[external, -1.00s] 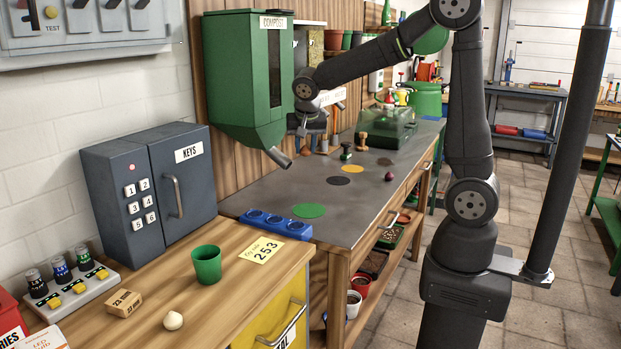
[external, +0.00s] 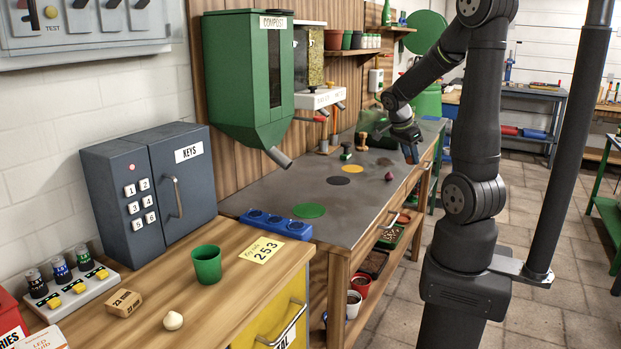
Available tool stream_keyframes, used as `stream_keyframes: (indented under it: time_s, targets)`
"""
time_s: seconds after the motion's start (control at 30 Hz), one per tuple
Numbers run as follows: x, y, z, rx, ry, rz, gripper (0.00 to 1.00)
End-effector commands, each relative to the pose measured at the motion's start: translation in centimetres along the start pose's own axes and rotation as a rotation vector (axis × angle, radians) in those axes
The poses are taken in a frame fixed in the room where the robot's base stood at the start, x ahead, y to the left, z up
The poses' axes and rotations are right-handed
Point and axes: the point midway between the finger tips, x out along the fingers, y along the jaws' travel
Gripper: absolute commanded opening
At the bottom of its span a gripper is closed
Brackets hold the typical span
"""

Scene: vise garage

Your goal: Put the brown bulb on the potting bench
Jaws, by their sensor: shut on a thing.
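My gripper (external: 411,156) is low over the far right part of the potting bench (external: 300,178), near its front edge, pointing down. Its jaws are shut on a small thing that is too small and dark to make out. I cannot clearly pick out the brown bulb. A dark red bulb (external: 389,176) lies on the bench, just below and left of my gripper. A cream bulb (external: 172,320) sits on the near wooden counter. Green (external: 309,211), dark (external: 338,180) and yellow (external: 358,169) round patches mark the bench top.
A green compost hopper (external: 242,85) overhangs the bench at left. A blue holder (external: 275,223) lies at the bench's near end. Wooden-handled tools (external: 361,141) stand toward the back. A green cup (external: 207,264) stands on the counter. The bench's middle is mostly clear.

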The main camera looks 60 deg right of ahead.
Motion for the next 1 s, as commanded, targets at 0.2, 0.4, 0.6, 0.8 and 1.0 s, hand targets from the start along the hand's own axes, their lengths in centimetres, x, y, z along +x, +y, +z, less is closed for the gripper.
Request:
stream_keyframes:
  time_s: [0.2, 0.4, 0.6, 0.8, 1.0]
  targets:
    - [0.8, 0.1, 0.6, 0.035, 0.0, 0.018, 0.09]
    - [1.8, -2.0, 5.1, 0.031, 0.0, 0.019, 0.09]
    - [2.6, -4.0, 9.3, 0.032, 0.001, 0.017, 0.09]
    - [3.0, -4.9, 11.2, 0.037, 0.001, 0.017, 0.09]
    - [4.3, -4.9, 11.9, 0.037, 0.001, 0.019, 0.09]
